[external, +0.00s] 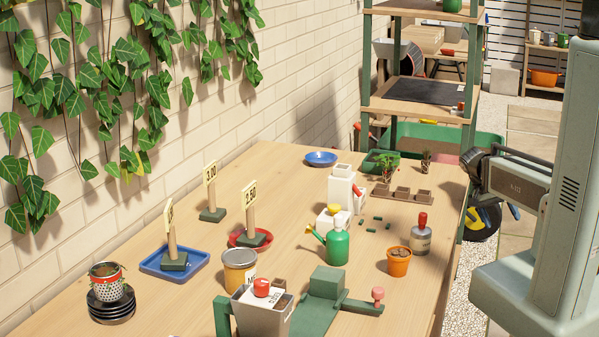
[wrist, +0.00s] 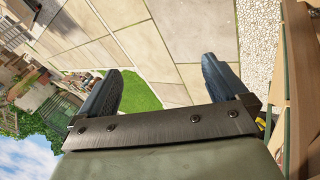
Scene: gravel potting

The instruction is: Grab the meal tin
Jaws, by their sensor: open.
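The meal tin (external: 240,271) stands upright on the wooden table in the external view, left of the grey hopper. In the external view my arm is at the right, beyond the table's right edge and far from the tin. The tin is not in the wrist view.
Stacked dark saucers (external: 112,308) stand left. A green watering can (external: 337,245) stands right.

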